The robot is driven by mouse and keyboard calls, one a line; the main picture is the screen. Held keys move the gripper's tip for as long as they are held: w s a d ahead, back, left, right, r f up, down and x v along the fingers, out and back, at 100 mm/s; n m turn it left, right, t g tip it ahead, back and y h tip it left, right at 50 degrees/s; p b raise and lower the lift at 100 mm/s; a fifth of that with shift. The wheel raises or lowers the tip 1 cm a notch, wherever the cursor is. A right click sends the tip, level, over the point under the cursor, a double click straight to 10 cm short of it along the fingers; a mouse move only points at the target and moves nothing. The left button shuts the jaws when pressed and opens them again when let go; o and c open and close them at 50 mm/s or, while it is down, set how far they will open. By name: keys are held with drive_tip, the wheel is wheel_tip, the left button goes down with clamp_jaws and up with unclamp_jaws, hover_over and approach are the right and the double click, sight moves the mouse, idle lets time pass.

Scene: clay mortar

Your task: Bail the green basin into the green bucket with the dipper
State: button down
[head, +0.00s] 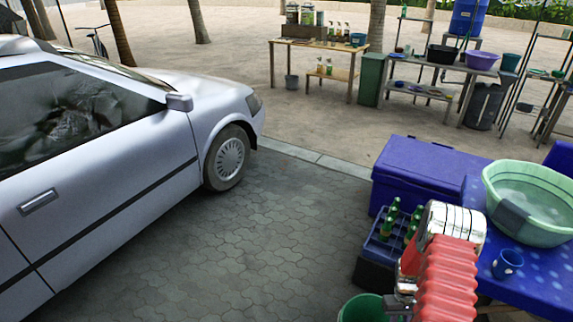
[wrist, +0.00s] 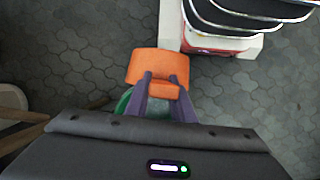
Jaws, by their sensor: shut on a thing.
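The green basin (head: 540,225) stands on the blue table at the right of the head view, with water in it. The green bucket (head: 362,308) shows at the bottom edge of the head view, partly cut off and beside my arm. A piece of its green rim also shows in the wrist view (wrist: 123,102). In the wrist view my gripper (wrist: 165,88) has its purple fingers shut on an orange dipper (wrist: 157,64), over or close to the bucket. Whether the dipper holds water is hidden.
A blue mug (head: 507,263) stands on the blue spotted table (head: 545,288) near the basin. A blue cooler (head: 420,172) and a crate of green bottles (head: 381,246) are behind my arm. A silver car (head: 120,170) stands left. The paving between is clear.

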drive_tip(key=shift+s, duration=0.3)
drive_tip(key=shift+s+r, duration=0.15)
drive_tip(key=shift+s, duration=0.25)
drive_tip(key=shift+s+a+r+m, duration=0.4)
drive_tip(key=shift+s+a+r, duration=0.1)
drive_tip(key=shift+s, duration=0.25)
drive_tip(key=w+a+r, duration=0.5)
drive_tip(key=a+r, duration=0.3)
drive_tip(key=r, duration=0.4)
drive_tip(key=w+a+r+n, duration=0.1)
drive_tip(key=w+a+r, duration=0.4)
drive_tip(key=a+r, duration=0.3)
drive_tip(key=w+a+r, duration=0.5)
drive_tip(key=a+r, duration=0.3)
drive_tip(key=r, duration=0.8)
drive_tip(key=shift+w+r+n, duration=0.15)
drive_tip(key=shift+r+n, duration=0.25)
drive_tip(key=shift+d, duration=0.1)
